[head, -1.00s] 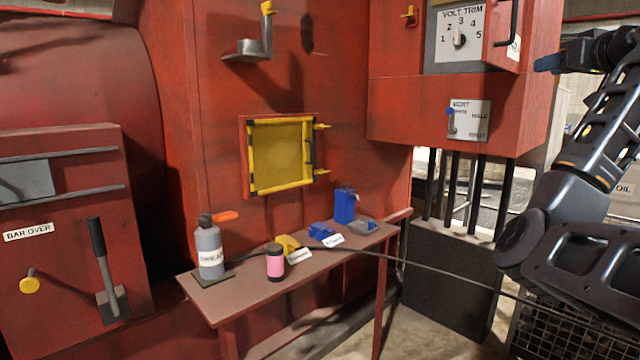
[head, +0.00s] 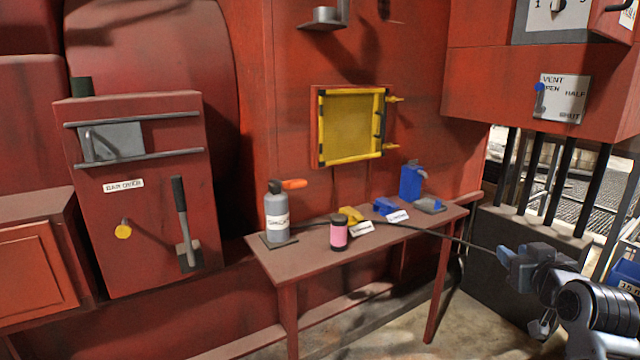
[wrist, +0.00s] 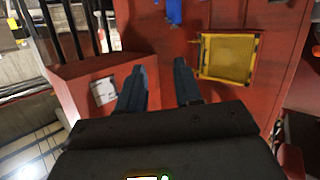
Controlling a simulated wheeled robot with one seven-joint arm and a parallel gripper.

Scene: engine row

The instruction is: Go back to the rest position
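My gripper (head: 505,255) is in the lower right of the head view, in the air right of the table's far end. In the wrist view my gripper (wrist: 160,82) shows two dark blue fingers spread apart. Nothing is between them, so it is open and empty. My arm comes in from the lower right edge of the head view.
The table (head: 290,268) holds a grey bottle (head: 278,218), a pink can (head: 338,235), yellow and blue pieces and a blue container (head: 411,182). A dark cable crosses toward my gripper. The vent box (head: 480,75) overhangs at upper right; the bar-over box (head: 150,240) stands left.

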